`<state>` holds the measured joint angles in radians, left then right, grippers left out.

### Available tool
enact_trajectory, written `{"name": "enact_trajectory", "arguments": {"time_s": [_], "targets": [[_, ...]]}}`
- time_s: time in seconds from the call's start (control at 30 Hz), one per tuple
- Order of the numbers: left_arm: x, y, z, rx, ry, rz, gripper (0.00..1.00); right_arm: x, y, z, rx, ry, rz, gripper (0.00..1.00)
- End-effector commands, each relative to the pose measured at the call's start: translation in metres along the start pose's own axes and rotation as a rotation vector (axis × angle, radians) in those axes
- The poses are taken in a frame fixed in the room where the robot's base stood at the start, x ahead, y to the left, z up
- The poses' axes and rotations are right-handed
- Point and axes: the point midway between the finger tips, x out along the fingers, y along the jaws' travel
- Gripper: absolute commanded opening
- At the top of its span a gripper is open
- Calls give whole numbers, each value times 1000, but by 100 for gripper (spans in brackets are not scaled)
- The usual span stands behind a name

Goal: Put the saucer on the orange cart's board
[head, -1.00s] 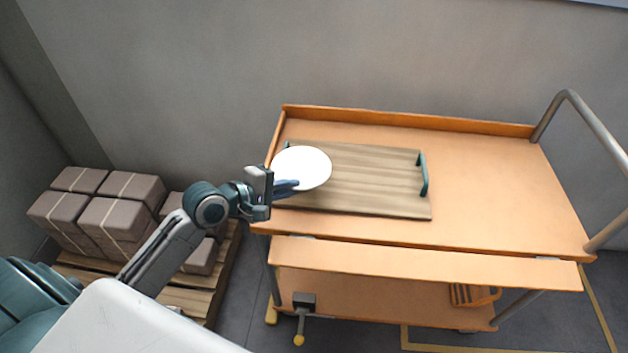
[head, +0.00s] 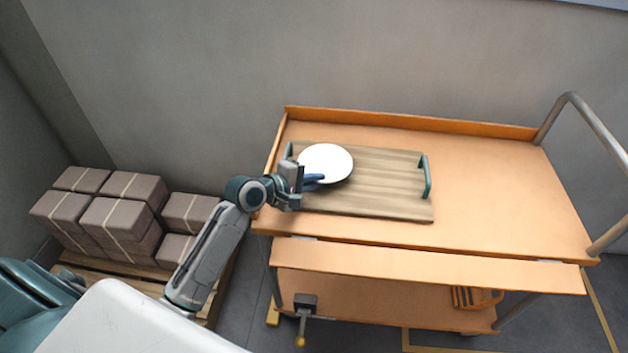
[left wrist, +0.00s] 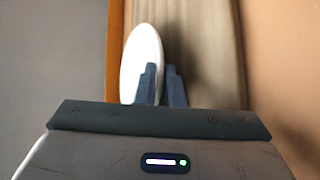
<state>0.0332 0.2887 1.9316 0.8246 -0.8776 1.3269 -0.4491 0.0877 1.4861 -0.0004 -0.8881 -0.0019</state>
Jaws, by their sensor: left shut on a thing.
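The white saucer (head: 327,161) is over the left part of the wooden board (head: 385,185) on the orange cart (head: 490,190). My left gripper (head: 314,180) is shut on the saucer's near edge, its blue fingers at the rim. The saucer also shows in the left wrist view (left wrist: 140,62), beside the fingers (left wrist: 160,85), with the board (left wrist: 205,50) beyond it. I cannot tell whether the saucer touches the board or is held just above it. My right gripper is not in view.
The board has a teal handle (head: 426,176) at its right end. The cart's top is clear to the right of the board. A raised lip (head: 410,122) runs along the back. Brown boxes (head: 120,210) are stacked on a pallet at the left.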

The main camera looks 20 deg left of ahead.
Motion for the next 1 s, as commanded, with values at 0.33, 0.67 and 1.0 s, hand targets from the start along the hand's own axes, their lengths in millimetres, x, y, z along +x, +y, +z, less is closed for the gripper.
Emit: {"name": "enact_trajectory", "arguments": {"time_s": [0.33,0.67,1.0], "targets": [[1,-2,-1,0,0,0,17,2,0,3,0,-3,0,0],[-12,-1,-1,3,2,-1,17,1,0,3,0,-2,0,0],[-70,-1,-1,6,3,-4,17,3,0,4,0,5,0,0]]}}
